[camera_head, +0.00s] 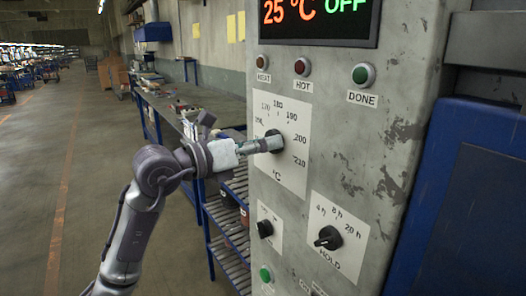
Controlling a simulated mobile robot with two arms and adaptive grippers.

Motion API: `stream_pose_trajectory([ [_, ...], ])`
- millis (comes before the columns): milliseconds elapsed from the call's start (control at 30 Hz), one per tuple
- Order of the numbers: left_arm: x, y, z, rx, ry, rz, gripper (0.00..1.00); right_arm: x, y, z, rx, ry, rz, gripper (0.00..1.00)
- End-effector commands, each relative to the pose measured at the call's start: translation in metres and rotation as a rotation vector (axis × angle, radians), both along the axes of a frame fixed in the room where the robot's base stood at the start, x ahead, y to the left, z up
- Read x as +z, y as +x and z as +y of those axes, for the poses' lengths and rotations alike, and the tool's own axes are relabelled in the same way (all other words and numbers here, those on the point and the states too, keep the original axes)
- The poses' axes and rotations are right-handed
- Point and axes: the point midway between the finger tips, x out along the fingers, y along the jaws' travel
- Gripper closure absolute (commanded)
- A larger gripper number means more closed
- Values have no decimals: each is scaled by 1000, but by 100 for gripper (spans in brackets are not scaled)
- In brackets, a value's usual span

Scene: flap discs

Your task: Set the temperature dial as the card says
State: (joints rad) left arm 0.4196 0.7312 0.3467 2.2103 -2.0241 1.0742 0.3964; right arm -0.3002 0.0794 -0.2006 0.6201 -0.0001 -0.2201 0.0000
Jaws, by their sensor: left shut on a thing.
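The temperature dial (277,134) is a dark knob on a white scale plate (291,174) marked °C, with figures from about 170 to 210 around it. My left gripper (273,144) is shut on this dial, reaching in from the left. Its fingers cover much of the knob, so I cannot tell where the pointer stands. The display (318,14) above reads 25 °C in orange and OFF in green. No card with a legible setting shows. My right gripper is not in view.
Below are a HOLD dial (328,238), a smaller black knob (265,228) and a green button (265,274). HEAT, HOT and DONE lamps (363,74) sit above. A workbench (160,100) stands behind my left arm. Yellow sheets (231,29) hang on the wall.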

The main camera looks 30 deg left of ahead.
Motion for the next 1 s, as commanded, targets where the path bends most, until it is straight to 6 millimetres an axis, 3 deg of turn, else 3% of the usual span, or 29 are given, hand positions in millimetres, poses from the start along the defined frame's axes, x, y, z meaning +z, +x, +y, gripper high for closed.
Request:
stream_pose_trajectory([
  [567, -1, 0, 0, -2, 29, -7, 82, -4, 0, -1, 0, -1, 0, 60],
  [600, -1, 0, 0, -2, 29, -7, 42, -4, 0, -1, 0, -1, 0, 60],
  [700, -1, 0, 0, -1, 29, -8, 26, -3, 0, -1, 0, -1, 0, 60],
  [733, -1, 0, 0, -1, 29, -9, 22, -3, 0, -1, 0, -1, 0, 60],
  [1000, 0, 0, 0, 0, 28, -11, 22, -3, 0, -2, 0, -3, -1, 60],
])
